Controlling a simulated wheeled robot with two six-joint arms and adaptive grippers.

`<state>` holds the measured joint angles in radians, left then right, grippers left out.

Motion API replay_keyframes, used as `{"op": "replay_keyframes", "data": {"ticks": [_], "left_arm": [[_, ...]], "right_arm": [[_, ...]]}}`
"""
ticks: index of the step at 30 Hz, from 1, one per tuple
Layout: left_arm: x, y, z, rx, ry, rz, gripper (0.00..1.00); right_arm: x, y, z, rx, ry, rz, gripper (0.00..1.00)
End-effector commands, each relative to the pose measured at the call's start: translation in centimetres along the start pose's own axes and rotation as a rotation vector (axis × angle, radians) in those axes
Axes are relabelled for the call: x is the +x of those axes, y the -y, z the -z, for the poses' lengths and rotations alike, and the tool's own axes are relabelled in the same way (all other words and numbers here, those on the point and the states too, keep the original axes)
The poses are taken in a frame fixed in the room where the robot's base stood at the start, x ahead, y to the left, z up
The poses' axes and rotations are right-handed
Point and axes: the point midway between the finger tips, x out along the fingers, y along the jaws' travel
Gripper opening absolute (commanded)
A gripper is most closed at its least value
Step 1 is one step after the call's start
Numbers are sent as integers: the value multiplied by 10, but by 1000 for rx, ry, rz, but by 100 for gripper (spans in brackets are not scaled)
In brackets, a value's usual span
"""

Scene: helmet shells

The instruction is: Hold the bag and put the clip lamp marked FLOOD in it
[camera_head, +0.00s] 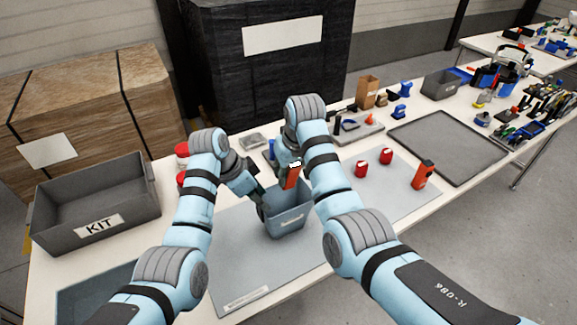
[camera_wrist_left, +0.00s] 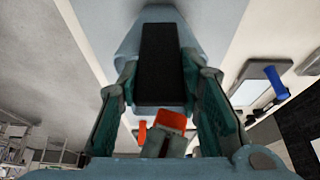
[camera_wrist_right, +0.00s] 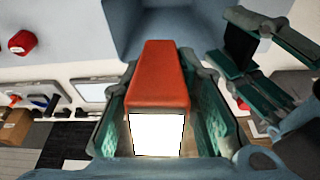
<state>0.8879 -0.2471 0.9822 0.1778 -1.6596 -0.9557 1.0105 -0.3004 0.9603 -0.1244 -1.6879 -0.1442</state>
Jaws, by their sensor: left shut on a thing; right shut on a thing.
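The light blue open-topped bag (camera_head: 288,222) stands on the grey mat. My left gripper (camera_head: 261,204) is shut on a dark tab (camera_wrist_left: 160,65) at the bag's left rim. My right gripper (camera_head: 292,172) is shut on an orange-red clip lamp (camera_head: 291,180). It holds this lamp just above the bag's opening, one end pointing down toward the inside. In the right wrist view the lamp (camera_wrist_right: 157,75) sits between both fingers, with a bright white face at its near end. No marking on it is readable. Another orange lamp (camera_head: 424,174) stands on the mat at the right.
Two red round-topped items (camera_head: 361,169) stand on the right mat. A grey KIT bin (camera_head: 98,228) is at the left. A dark empty tray (camera_head: 447,146) lies at the right. Small tools and a brown box (camera_head: 367,91) stand behind. The front mat (camera_head: 240,262) is clear.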

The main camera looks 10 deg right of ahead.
Motion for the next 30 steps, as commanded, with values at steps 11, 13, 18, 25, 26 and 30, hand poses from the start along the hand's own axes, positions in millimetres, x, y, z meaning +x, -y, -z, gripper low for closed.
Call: {"op": "replay_keyframes", "data": {"ticks": [11, 13, 18, 25, 26, 30], "left_arm": [[0, 0, 0, 0, 0, 0, 3], [0, 0, 0, 0, 0, 0, 3], [0, 0, 0, 0, 0, 0, 3], [0, 0, 0, 0, 0, 0, 3], [0, 0, 0, 0, 0, 0, 3], [0, 0, 0, 0, 0, 0, 3]], "right_arm": [[22, 0, -7, 0, 1, 0, 0], [26, 0, -8, 0, 2, 0, 0], [36, 0, -11, 0, 2, 0, 0], [49, 0, -15, 0, 2, 0, 0], [50, 0, -16, 0, 1, 0, 0], [58, 0, -18, 0, 2, 0, 0]]}}
